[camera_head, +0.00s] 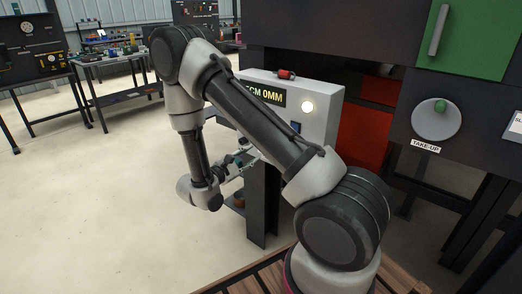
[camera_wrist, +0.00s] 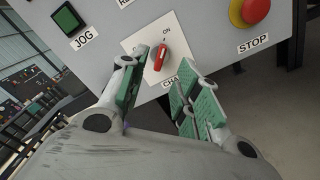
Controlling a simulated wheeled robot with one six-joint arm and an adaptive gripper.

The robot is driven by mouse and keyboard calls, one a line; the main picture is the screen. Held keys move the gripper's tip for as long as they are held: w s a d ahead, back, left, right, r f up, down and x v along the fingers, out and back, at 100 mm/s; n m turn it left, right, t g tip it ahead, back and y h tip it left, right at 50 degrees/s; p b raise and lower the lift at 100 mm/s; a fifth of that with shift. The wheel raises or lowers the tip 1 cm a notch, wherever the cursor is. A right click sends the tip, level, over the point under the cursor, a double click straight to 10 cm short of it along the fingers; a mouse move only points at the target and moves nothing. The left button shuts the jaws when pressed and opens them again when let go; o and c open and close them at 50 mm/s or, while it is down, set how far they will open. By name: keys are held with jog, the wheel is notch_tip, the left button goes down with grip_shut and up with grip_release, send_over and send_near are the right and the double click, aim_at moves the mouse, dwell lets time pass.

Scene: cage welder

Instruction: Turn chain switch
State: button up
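The chain switch is a red rotary handle (camera_wrist: 160,57) on a white plate (camera_wrist: 180,28) in the wrist view. Nothing is between the fingers.
On the same panel are a green JOG button (camera_wrist: 68,18) at upper left and a red STOP mushroom button (camera_wrist: 250,11) at upper right. In the head view a TAKE-UP knob (camera_head: 436,118) is on the dark machine at right. Open floor (camera_head: 90,210) lies at left.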

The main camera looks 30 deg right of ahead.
jog(key=x, duration=0.7)
jog(key=shift+w+d+f, duration=0.2)
jog(key=shift+d+f, duration=0.05)
grip_shut()
